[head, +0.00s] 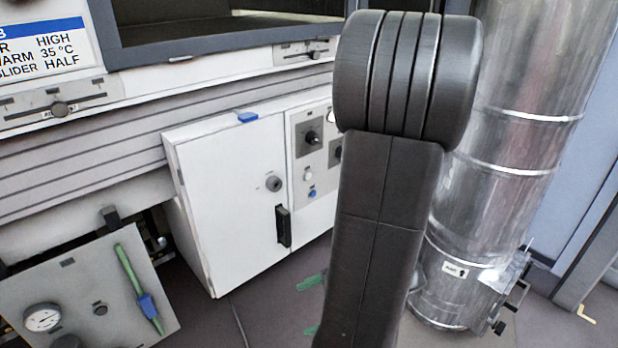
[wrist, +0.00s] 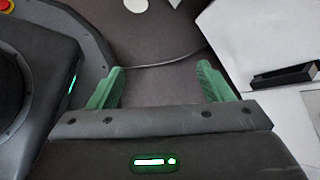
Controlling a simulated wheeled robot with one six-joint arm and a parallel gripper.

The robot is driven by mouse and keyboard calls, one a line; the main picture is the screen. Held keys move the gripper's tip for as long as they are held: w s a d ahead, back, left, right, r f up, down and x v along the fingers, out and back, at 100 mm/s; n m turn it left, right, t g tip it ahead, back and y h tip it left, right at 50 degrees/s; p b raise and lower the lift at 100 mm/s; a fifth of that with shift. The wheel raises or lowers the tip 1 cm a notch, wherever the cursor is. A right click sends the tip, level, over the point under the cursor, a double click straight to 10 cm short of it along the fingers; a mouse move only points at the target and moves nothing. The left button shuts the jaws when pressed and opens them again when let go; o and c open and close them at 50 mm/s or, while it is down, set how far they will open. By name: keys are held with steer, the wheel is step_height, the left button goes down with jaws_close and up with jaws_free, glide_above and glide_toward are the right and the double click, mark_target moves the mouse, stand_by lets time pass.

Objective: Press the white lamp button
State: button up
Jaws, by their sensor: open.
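A small white round button (head: 308,174) sits on the grey control panel (head: 318,120) of the white cabinet, between a black knob above and a blue button below. Whether it is the lamp button I cannot tell. My arm covers the right part of that panel. In the wrist view my gripper (wrist: 160,84) has its two green fingers wide apart with nothing between them. It points down over the dark floor, apart from the cabinet. The white button does not show in the wrist view.
The white cabinet door (head: 235,205) has a black handle (head: 283,226), also in the wrist view (wrist: 285,77). A shiny metal duct (head: 520,150) stands right. A gauge panel (head: 100,300) and a slider (head: 58,108) are left. A cable (wrist: 165,61) lies on the floor.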

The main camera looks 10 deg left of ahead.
jaws_close()
stand_by(1.4)
